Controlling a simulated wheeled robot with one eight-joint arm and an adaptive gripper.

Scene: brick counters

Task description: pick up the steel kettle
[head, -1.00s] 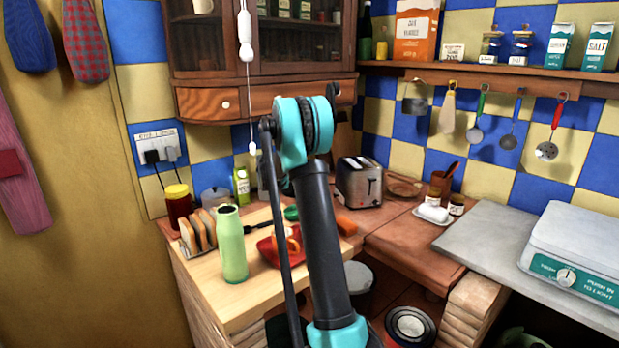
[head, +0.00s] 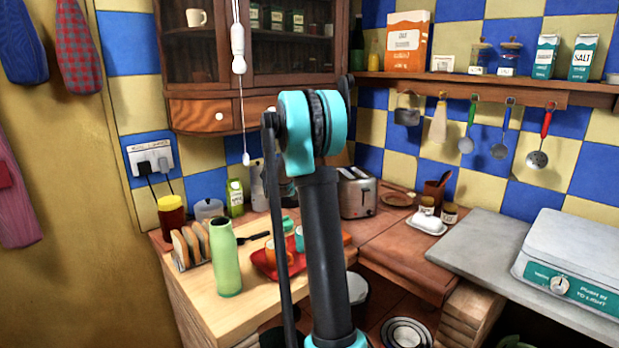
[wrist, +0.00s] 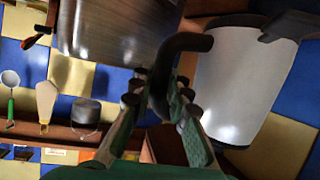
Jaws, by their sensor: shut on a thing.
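In the wrist view, the steel kettle (wrist: 240,85) is a pale, shiny body at the right, with a black curved handle (wrist: 185,43). My gripper (wrist: 159,86) has its two green fingers on either side of the handle's lower part and is shut on it. The kettle's underside and whatever it rests on are not clear in this view. In the head view, my arm hides my gripper, and I cannot make out the kettle.
A steel toaster (head: 358,194) stands right of my arm; its side also shows in the wrist view (wrist: 112,28). A green bottle (head: 225,258), toast rack (head: 190,246) and red tray (head: 266,264) crowd the left counter. A cabinet (head: 190,116) hangs above. Utensils hang at right.

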